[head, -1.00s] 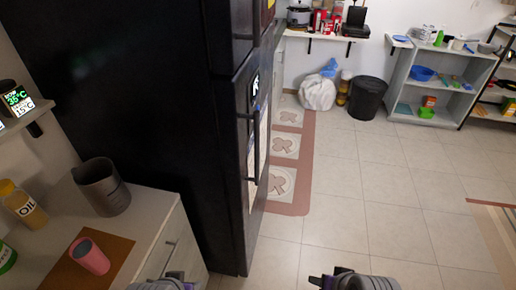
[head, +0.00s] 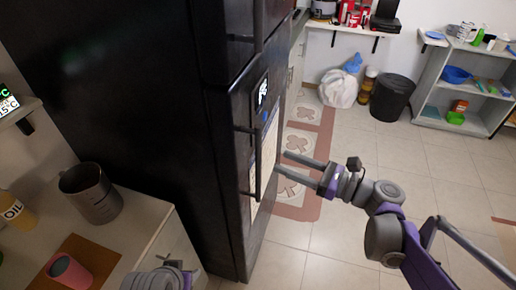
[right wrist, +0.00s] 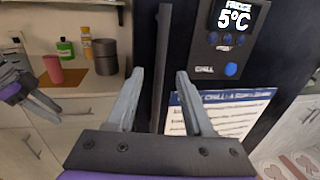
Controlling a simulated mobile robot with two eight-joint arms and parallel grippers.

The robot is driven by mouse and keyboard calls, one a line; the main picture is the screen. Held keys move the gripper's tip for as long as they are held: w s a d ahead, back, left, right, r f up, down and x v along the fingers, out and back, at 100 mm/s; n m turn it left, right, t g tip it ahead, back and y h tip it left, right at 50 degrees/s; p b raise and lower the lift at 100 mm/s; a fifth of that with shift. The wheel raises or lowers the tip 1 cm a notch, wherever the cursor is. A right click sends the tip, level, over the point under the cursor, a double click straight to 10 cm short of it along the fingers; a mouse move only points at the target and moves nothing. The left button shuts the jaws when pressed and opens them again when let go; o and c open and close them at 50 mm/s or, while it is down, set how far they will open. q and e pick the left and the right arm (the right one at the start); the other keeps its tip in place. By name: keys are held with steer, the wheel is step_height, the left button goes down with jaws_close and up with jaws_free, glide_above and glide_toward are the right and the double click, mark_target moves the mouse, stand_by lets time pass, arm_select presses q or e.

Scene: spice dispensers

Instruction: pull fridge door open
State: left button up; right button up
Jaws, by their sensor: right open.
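The black fridge (head: 130,90) stands at left centre with its door (head: 240,190) facing right, apparently closed. The door's long dark vertical handle (head: 257,165) also shows in the right wrist view (right wrist: 161,60). My right gripper (head: 281,161) is open and empty, its fingers pointing left at the handle. In the right wrist view the handle runs between the two finger tips (right wrist: 160,76). The tips look close in front of it; contact cannot be made out. My left gripper (right wrist: 45,103) shows at the left edge of the right wrist view, its jaw opening unclear.
A counter at the left holds a grey jug (head: 92,193), an oil bottle (head: 17,215) and a pink cup (head: 68,271). A display panel (right wrist: 232,38) and a paper sheet (right wrist: 215,112) are on the door. The tiled floor at the right (head: 345,245) is clear.

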mark_target(258, 152)
steer(key=x, duration=0.8)
steer(key=shift+w+a+f+p, duration=0.1)
steer(key=shift+w+a+p, duration=0.15)
steer(key=shift+a+p, duration=0.1)
jaws_close()
stand_by(0.9)
